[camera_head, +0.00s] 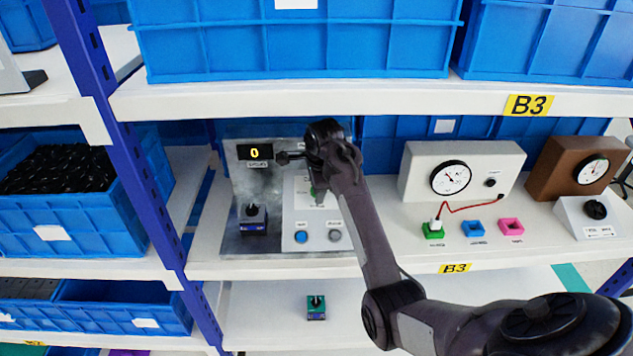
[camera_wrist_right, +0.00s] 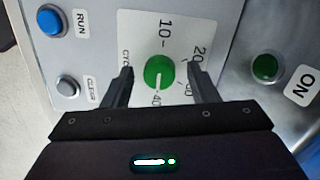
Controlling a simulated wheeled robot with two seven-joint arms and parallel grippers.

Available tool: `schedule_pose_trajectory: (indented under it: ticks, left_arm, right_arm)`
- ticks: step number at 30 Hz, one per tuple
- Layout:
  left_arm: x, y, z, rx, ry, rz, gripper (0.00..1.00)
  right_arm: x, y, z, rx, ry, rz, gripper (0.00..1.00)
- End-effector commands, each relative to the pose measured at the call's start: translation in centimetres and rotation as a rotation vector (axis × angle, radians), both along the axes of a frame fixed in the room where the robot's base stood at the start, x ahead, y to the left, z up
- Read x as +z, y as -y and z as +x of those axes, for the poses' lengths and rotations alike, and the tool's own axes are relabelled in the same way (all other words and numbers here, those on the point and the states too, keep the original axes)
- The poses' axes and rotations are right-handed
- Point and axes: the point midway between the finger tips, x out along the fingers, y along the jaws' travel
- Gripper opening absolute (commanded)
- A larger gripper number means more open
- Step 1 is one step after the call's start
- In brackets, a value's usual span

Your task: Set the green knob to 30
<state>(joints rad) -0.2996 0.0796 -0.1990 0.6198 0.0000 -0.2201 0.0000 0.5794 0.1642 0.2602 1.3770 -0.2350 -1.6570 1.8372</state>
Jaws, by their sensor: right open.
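The green knob (camera_wrist_right: 159,72) is on a white dial plate (camera_wrist_right: 139,35) marked 10, 20 and 40; another mark is partly hidden by a finger. Its white line points down in the wrist view, at the 40. My right gripper (camera_wrist_right: 160,68) is open, with one finger on each side of the knob and a visible gap to each. I cannot tell how deep the fingers reach. My left gripper is not in view.
The metal panel (camera_head: 268,190) has a display (camera_head: 255,152) reading 0, a blue RUN button (camera_head: 301,237) and a grey CLEAR button (camera_head: 334,236). A white gauge box (camera_head: 430,185) stands to the right.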

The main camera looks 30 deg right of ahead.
Motion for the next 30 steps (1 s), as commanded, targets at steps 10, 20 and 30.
schedule_pose_trajectory:
  ticks: [10, 20, 30]
  left_arm:
    - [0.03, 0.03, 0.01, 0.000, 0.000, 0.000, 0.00]
    - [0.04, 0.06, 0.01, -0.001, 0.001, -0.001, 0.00]
    - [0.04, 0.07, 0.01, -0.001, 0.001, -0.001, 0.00]
  right_arm:
    - [-0.19, 0.02, 0.04, 0.000, 0.001, 0.000, 0.46]
    - [-0.17, 0.02, 0.03, 0.001, 0.000, 0.000, 0.09]
    - [-0.16, 0.01, 0.03, 0.073, -0.015, -0.025, 0.09]
